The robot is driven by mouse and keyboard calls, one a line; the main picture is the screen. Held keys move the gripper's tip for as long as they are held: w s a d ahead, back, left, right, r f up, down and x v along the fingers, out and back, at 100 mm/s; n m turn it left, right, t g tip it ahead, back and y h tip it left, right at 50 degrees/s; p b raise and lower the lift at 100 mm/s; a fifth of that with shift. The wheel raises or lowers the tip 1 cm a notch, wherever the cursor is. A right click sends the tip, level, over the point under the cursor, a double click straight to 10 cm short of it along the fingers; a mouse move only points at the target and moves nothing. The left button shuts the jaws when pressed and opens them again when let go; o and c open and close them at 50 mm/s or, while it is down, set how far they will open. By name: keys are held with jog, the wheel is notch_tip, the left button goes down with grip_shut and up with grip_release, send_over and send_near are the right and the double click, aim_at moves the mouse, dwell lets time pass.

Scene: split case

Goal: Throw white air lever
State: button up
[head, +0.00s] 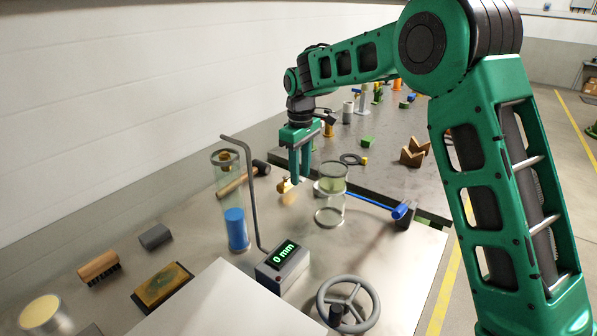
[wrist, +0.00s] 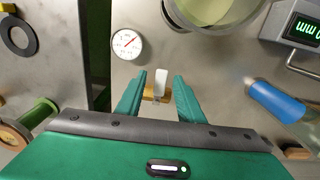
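The white lever (wrist: 161,77) shows in the wrist view as a small white piece on a brass-coloured fitting (wrist: 155,95). In the head view the brass fitting (head: 285,187) sits beside a clear cylinder, just under my gripper; the lever itself is hard to make out there. My gripper (head: 299,180) points down over the fitting. In the wrist view my gripper (wrist: 160,79) is open, one green finger on each side of the lever, with a visible gap to both. I cannot tell its exact height relative to the lever.
A round dial gauge (wrist: 127,44) lies close to the lever. Clear cylinders (head: 331,190), a tall bent rod (head: 253,190), a blue cylinder (head: 236,228), a display box (head: 283,266) reading 0 mm and a handwheel (head: 348,304) stand nearby. A gap separates the two benches.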

aim_at(301, 177)
jog(key=shift+s+d, duration=0.1)
notch_tip(301, 177, up, 11)
dwell(0.7)
jog(key=shift+f, duration=0.15)
